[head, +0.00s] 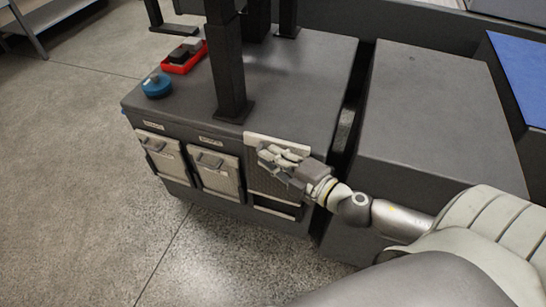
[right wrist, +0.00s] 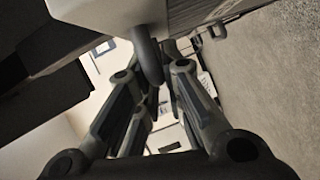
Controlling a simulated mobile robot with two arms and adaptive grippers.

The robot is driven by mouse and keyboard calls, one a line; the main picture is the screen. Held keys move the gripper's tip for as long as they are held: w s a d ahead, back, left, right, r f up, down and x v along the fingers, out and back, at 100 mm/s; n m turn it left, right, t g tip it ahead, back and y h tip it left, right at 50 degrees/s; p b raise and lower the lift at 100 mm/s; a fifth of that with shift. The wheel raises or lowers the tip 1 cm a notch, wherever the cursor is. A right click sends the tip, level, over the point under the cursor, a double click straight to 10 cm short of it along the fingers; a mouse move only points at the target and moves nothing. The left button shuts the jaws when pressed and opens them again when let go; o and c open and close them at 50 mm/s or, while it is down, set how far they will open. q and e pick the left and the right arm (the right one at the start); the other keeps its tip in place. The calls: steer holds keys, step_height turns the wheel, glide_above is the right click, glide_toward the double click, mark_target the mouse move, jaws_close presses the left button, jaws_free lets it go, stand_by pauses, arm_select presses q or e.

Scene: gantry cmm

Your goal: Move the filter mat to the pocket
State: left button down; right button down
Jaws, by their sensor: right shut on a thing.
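The filter mat (head: 262,183) appears to be the grey mesh panel with a pale top edge at the right end of the cabinet front. My right gripper (head: 277,160) is at its upper face, shut on it. In the right wrist view the fingers (right wrist: 155,90) close around a curved grey handle below a pale body. A dark opening, seemingly the pocket (head: 276,207), shows just below the panel in the head view. The panel covers what lies behind it, so I cannot tell how far in it sits. My left gripper is not in view.
Two handled panels (head: 163,157) (head: 216,172) fill the bays to the left. The cabinet top (head: 290,85) carries a dark column (head: 230,70), a blue round item (head: 157,85) and a red tray (head: 172,68). A large grey block (head: 430,115) stands close on the right. The floor in front is clear.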

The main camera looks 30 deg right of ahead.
steer(key=shift+w+d, duration=0.2)
steer(key=shift+d, duration=0.05)
